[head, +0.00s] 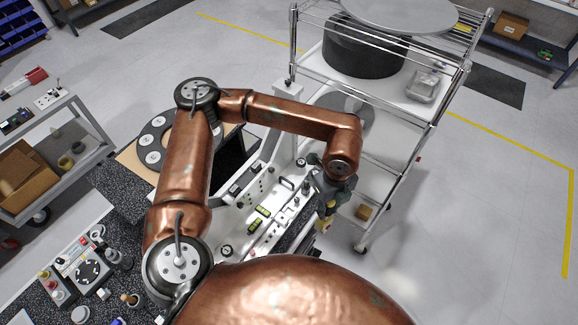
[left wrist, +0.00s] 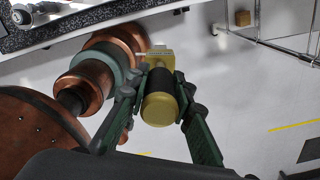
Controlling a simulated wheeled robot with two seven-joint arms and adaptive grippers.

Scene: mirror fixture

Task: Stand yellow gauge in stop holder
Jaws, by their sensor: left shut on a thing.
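My left gripper (head: 326,204) is shut on the yellow gauge (head: 325,223), over the right edge of the white fixture (head: 232,215) in the head view. In the left wrist view the gauge (left wrist: 158,110) is a short yellow cylinder with a black band and a squared yellow end. It sits between the two green fingers of my left gripper (left wrist: 160,100), with grey floor behind it. The fixture carries several small fittings, but I cannot tell which one is the stop holder. My right gripper is not in view.
A wire-shelf cart (head: 430,118) with a black drum (head: 362,52) stands just beyond the gripper. A dark speckled bench (head: 125,195) lies at left, with a control box (head: 85,268) on it. A grey cart (head: 75,110) stands farther left. Open floor lies at right.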

